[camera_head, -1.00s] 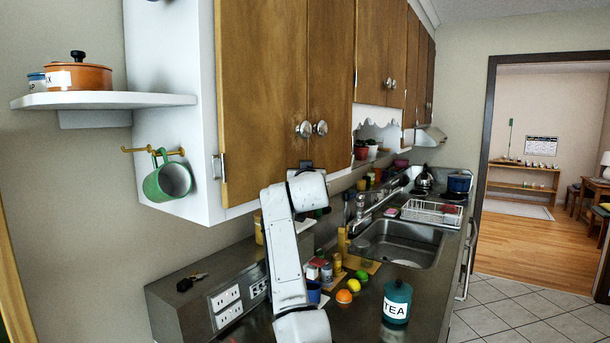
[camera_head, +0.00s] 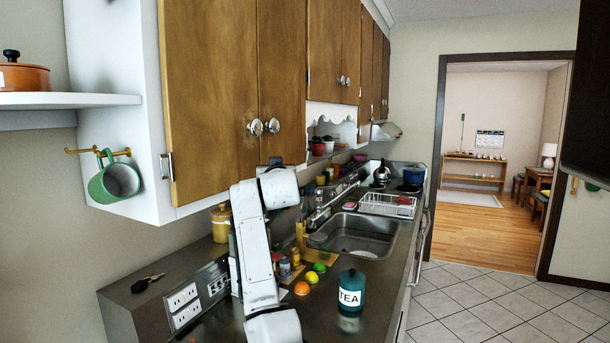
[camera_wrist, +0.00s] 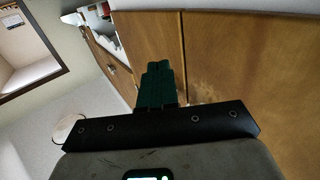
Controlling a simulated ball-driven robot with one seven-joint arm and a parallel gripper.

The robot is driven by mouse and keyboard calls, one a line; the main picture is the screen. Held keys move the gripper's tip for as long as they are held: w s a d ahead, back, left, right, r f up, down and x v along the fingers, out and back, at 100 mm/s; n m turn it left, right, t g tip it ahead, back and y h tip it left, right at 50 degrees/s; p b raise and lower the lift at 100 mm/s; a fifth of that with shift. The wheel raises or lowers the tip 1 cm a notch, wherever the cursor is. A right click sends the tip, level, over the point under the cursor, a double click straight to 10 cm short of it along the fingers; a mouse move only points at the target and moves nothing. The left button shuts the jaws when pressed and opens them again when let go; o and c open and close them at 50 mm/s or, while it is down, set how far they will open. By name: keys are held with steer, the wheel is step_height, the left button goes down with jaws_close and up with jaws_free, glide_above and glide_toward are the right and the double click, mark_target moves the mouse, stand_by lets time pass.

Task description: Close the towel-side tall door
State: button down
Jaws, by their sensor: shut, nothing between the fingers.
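Two tall wooden cabinet doors hang above the counter, a left one (camera_head: 212,95) and a right one (camera_head: 282,75), each with a round metal knob where they meet. Both look shut or nearly so. I see no towel clearly, so I cannot tell which door is the towel-side one. My gripper (camera_wrist: 158,85) is shut and empty, its dark green fingers in front of wooden panels (camera_wrist: 225,60) in the wrist view. Whether it touches them I cannot tell. In the head view my white arm rises before the cabinet, and its fingertips are not clear.
A dark panel (camera_head: 598,95) juts in at the upper right; what it is I cannot tell. The counter holds a teal tea jar (camera_head: 350,292), fruit (camera_head: 311,277) and a sink (camera_head: 355,235). A green mug (camera_head: 114,182) hangs at left. Tiled floor (camera_head: 480,300) is free at right.

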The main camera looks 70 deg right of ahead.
steer(key=s+b, duration=0.2)
steer(key=s, duration=0.6)
steer(key=shift+s+a+f, duration=0.15)
steer(key=shift+s+f, duration=0.05)
steer(key=shift+f, duration=0.1)
steer(key=w+a+f+n+y, duration=0.2)
steer(key=w+a+f+y, duration=0.15)
steer(key=a+f, duration=0.6)
steer(key=s+a+f+n+y, duration=0.1)
steer(key=a+f+n+y, duration=0.25)
steer(key=a+f, duration=0.85)
steer(key=s+a+f+n+y, duration=0.15)
steer(key=a+f+y, duration=0.25)
steer(key=a+f, duration=0.85)
steer(key=s+a+f+n+g+y, duration=0.4)
steer(key=s+a+f+g, duration=0.1)
steer(key=s+a+f, duration=1)
steer(key=s+d+f+g, duration=0.3)
steer(key=s+f+g, duration=0.1)
steer(key=s, duration=0.6)
steer(key=shift+s+d+f, duration=0.15)
steer(key=shift+s+f, duration=0.15)
steer(key=shift+f, duration=0.15)
